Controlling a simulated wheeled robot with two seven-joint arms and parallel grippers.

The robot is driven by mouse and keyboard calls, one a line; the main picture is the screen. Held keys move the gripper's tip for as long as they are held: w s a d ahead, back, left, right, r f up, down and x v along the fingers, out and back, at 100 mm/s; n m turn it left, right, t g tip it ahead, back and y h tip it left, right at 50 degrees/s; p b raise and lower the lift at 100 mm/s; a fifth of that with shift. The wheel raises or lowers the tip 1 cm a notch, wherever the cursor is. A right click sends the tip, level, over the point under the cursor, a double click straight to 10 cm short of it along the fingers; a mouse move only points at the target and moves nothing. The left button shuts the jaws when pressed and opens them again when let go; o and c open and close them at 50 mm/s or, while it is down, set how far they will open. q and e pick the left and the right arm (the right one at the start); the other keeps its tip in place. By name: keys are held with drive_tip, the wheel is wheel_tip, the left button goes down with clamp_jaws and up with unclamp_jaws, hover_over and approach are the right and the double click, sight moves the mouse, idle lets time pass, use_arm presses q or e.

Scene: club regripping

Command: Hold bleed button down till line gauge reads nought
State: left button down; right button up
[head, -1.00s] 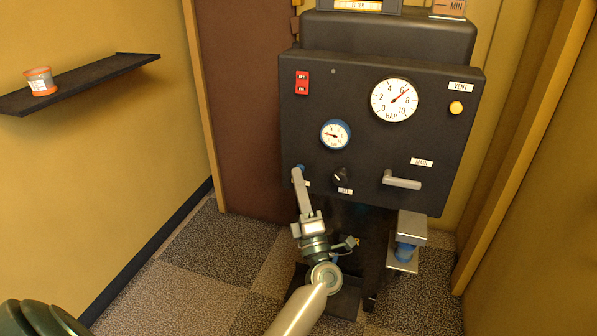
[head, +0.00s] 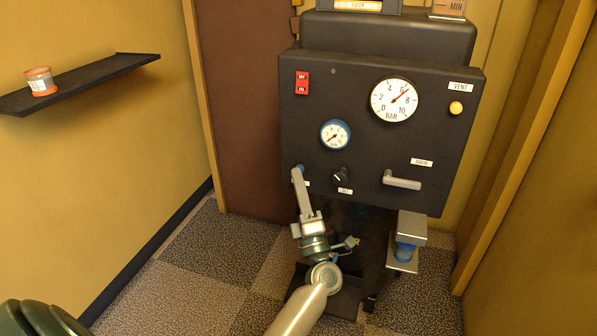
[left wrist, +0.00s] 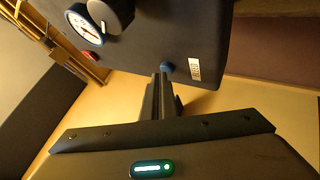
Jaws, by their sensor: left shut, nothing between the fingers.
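The small blue-rimmed gauge (head: 335,134) sits on the dark panel; its red needle points to the lower left, at or very near the zero end. It also shows in the left wrist view (left wrist: 85,24). The blue button (head: 300,167) is left of and below it, mostly covered by my fingertips; it shows in the left wrist view too (left wrist: 167,67). My left gripper (head: 297,174) is shut and empty, its tips at the button and seemingly pressing it. The button's label is mostly hidden in the head view. My right gripper is not in view.
A large BAR gauge (head: 394,100) reads between 6 and 8. The panel also carries a yellow VENT button (head: 456,107), a grey MAIN lever (head: 402,180), a black knob (head: 340,175) and a red switch (head: 302,83). A shelf (head: 100,78) holds a tin (head: 40,81) at left.

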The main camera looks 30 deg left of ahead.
use_arm(q)
drive_tip(key=shift+s, duration=0.2)
idle(0.6)
drive_tip(key=shift+s+d+p, duration=0.2)
drive_tip(key=shift+s+p, duration=0.2)
drive_tip(key=shift+s, duration=0.3)
drive_tip(key=shift+s, duration=0.15)
drive_tip(key=s+p, duration=0.1)
drive_tip(key=s, duration=0.1)
drive_tip(key=s+d+p, duration=0.1)
drive_tip(key=s, duration=0.1)
drive_tip(key=shift+s+d, duration=0.1)
drive_tip(key=shift+s, duration=0.2)
idle(0.5)
